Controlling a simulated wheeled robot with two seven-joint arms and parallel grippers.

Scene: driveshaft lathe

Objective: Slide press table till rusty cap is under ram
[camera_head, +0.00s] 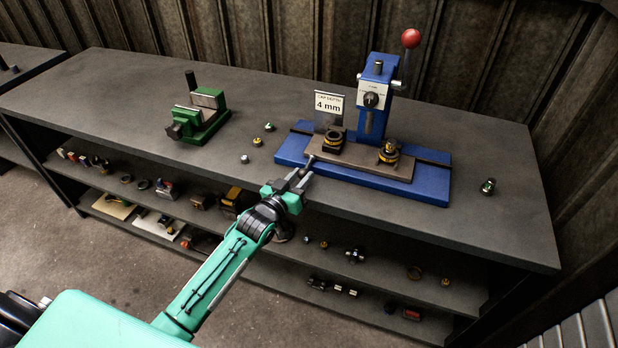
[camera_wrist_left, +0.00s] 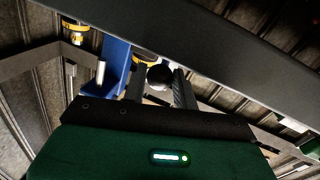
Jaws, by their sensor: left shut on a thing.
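The blue press (camera_head: 370,118) stands on a long blue base (camera_head: 428,182) at the right half of the bench, with a red-knobbed lever on top. Its flat brownish sliding table (camera_head: 362,167) carries two black-and-yellow round holders, a left one (camera_head: 333,140) and a right one (camera_head: 389,153). The ram sits above the gap between them, nearer the right holder. I cannot tell which holder has the rusty cap. My left gripper (camera_head: 299,178) is at the table's left end, shut on the table's handle (camera_head: 309,163). Its dark round knob (camera_wrist_left: 160,76) shows between the fingers in the left wrist view.
A sign reading 4 mm (camera_head: 329,103) stands behind the left holder. A green vise (camera_head: 200,116) is at the bench's left. Small parts (camera_head: 257,142) lie left of the base, and another (camera_head: 488,186) lies right. The lower shelves hold various parts.

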